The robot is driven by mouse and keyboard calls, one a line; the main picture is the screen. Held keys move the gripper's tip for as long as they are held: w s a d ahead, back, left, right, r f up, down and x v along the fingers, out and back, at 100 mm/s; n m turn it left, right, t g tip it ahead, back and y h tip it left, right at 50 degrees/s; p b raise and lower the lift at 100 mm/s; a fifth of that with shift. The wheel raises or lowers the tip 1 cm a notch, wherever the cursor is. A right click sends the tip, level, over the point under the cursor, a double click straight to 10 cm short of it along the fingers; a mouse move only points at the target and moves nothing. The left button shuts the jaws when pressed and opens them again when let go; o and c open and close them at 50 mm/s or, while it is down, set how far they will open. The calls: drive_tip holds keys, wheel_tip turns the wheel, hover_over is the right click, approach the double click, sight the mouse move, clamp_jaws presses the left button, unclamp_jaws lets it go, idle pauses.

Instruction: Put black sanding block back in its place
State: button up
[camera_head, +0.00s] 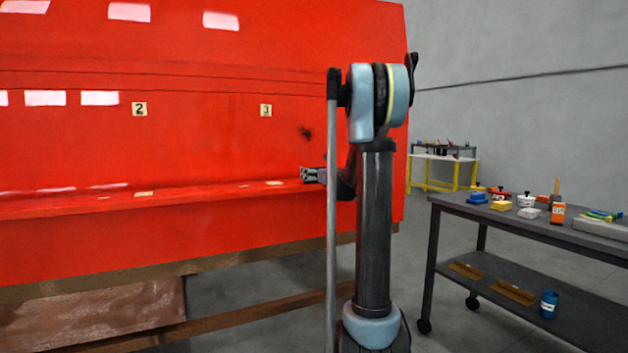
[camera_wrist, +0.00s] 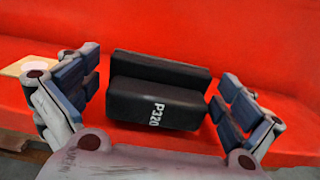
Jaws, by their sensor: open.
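The black sanding block (camera_wrist: 150,102), marked P320, shows in the wrist view against the red surface, between the two fingers of my gripper (camera_wrist: 158,90). The fingers are open, with a visible gap on each side of the block. In the head view my gripper (camera_head: 312,175) is at the right part of the red panel's ledge (camera_head: 215,194). The block cannot be made out there.
A grey wheeled cart (camera_head: 487,212) at the right carries several small blocks, tubs and an orange bottle (camera_head: 557,213). Its lower shelf holds brown trays and a blue cup (camera_head: 548,304). A yellow-legged table (camera_head: 442,170) stands behind. Number tags are on the red panel (camera_head: 200,130).

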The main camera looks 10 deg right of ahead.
drive_tip(key=shift+w, duration=0.1)
drive_tip(key=shift+c, duration=0.6)
drive_tip(key=c, duration=1)
drive_tip(key=shift+c, duration=0.2)
